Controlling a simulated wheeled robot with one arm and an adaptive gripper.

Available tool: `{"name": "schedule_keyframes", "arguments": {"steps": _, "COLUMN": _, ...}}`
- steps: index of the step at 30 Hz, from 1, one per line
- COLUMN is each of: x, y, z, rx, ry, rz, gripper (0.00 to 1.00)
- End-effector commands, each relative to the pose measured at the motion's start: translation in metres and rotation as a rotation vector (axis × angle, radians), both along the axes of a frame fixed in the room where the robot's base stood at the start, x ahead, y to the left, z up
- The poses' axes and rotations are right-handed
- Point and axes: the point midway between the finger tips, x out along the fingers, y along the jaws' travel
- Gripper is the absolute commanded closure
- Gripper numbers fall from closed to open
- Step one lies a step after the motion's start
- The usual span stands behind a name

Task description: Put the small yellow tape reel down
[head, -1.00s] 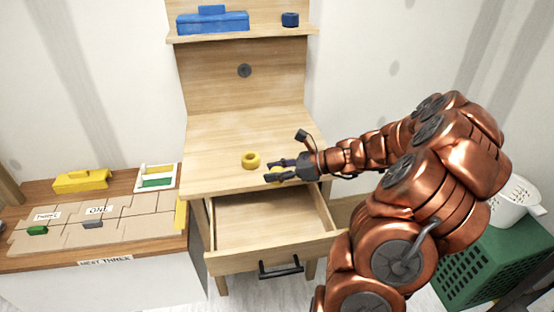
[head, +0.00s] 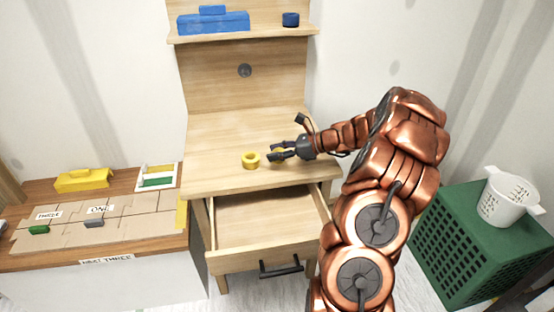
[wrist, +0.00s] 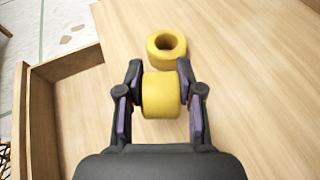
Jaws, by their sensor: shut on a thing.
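My gripper (head: 272,155) is shut on the small yellow tape reel (wrist: 160,95), which sits between its two fingers in the wrist view. In the head view the held reel (head: 279,153) is mostly hidden by the fingers. The gripper is over the wooden desk top (head: 235,130); I cannot tell whether the reel touches the wood. A second yellow reel (head: 251,161) lies on the desk top just left of the fingertips, with its hole facing up. It also shows just beyond the held reel in the wrist view (wrist: 166,45).
The desk's drawer (head: 265,225) is pulled open below the front edge. A shelf above holds a blue box (head: 213,23) and a blue reel (head: 290,19). A side table with cardboard pieces (head: 130,218) stands left, a green crate (head: 470,250) right. The back of the desk top is clear.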

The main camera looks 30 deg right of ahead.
Motion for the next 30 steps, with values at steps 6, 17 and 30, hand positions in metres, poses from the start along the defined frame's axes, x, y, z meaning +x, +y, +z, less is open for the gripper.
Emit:
{"name": "schedule_keyframes", "arguments": {"steps": 6, "x": -0.001, "y": 0.0, "z": -0.024, "rx": 0.001, "ry": 0.001, "rz": -0.001, "gripper": 0.91}}
{"name": "schedule_keyframes", "arguments": {"steps": 17, "x": -0.001, "y": 0.0, "z": -0.031, "rx": -0.002, "ry": 0.0, "rz": -0.001, "gripper": 0.91}}
{"name": "schedule_keyframes", "arguments": {"steps": 30, "x": -0.001, "y": 0.0, "z": -0.034, "rx": -0.002, "ry": 0.0, "rz": -0.001, "gripper": 0.38}}
